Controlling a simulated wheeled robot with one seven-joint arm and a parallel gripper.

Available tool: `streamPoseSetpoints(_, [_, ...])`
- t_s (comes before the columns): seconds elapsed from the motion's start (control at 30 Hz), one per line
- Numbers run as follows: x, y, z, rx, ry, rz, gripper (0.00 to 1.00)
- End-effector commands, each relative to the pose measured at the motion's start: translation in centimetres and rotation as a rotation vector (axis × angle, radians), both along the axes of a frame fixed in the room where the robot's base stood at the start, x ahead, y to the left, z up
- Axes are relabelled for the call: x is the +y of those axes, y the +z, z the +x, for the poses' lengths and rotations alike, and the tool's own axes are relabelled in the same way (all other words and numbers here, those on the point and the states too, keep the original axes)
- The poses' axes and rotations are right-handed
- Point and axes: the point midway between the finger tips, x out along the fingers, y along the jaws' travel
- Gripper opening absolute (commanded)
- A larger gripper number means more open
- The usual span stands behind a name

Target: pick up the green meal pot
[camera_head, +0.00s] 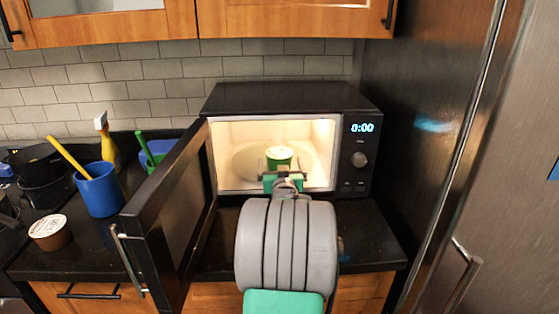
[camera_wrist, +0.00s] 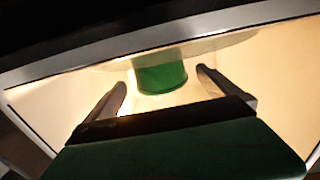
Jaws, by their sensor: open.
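The green meal pot (camera_head: 281,156) stands upright inside the lit, open microwave (camera_head: 290,97), on the turntable (camera_head: 246,163). It has a pale top. In the wrist view the green pot (camera_wrist: 161,77) shows just ahead of the fingers, between their tips. My gripper (camera_head: 279,168) is at the microwave opening, in front of the pot. In the wrist view my gripper (camera_wrist: 162,80) has its two fingers wide apart, with nothing held between them. I cannot tell whether the tips are level with the pot. The arm hides the opening's lower edge in the head view.
The microwave door (camera_head: 170,215) stands open at the left, close to my arm. The fridge (camera_head: 470,150) is at the right.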

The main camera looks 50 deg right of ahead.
Motion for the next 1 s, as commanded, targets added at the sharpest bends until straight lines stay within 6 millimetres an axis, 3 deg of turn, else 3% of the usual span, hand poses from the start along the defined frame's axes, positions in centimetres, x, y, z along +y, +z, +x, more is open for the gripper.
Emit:
streamPoseSetpoints(0.23, [-3.4,0.1,2.9,0.002,0.0,-0.001,1.0])
streamPoseSetpoints(0.5, [-3.7,0.1,3.3,0.001,0.0,-0.001,1.0])
streamPoseSetpoints(1.0, [-3.7,0.1,3.3,0.002,0.0,-0.001,0.59])
